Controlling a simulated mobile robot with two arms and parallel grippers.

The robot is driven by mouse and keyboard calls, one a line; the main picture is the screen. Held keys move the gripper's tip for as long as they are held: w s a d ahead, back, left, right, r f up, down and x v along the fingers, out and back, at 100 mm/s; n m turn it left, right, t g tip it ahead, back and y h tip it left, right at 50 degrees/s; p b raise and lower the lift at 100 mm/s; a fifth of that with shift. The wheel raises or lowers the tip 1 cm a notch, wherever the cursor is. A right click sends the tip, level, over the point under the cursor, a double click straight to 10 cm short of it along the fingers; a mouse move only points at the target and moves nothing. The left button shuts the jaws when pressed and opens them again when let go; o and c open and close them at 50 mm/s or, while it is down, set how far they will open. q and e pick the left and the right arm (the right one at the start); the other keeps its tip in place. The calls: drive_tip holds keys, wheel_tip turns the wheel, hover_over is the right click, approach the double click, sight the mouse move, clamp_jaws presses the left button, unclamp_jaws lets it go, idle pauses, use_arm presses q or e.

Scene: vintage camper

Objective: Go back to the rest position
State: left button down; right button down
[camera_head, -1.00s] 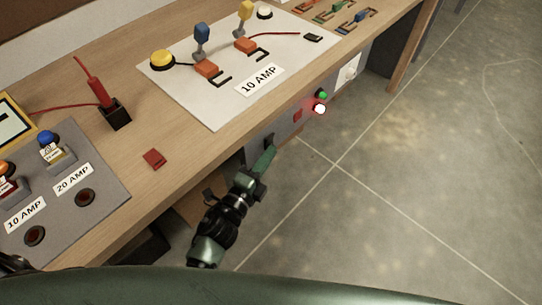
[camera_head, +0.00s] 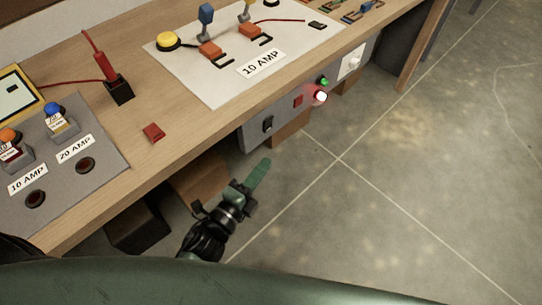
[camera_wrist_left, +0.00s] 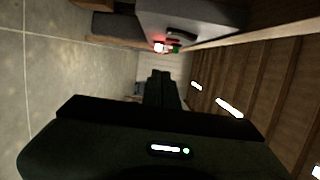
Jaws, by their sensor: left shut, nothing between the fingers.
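My left gripper (camera_head: 258,176) is shut and empty. It hangs in free space over the floor, in front of the workbench (camera_head: 190,138) and below its top edge. In the head view it is apart from the grey switch box (camera_head: 252,138) under the bench. That box carries a black rocker switch (camera_head: 267,124), a glowing light (camera_head: 320,97) and a small green light (camera_head: 323,81). In the left wrist view the dark gripper (camera_wrist_left: 162,78) points toward the lit side of the box (camera_wrist_left: 190,22). My right gripper is not in view.
On the bench are a grey panel (camera_head: 105,150) with two sockets, a white board (camera_head: 225,92) with a 10 AMP label, a red probe in a black holder (camera_head: 119,92) and a small red piece (camera_head: 153,133). The floor (camera_head: 400,190) to the right is open.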

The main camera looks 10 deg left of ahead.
use_arm(q)
drive_tip(key=shift+v, duration=1.55)
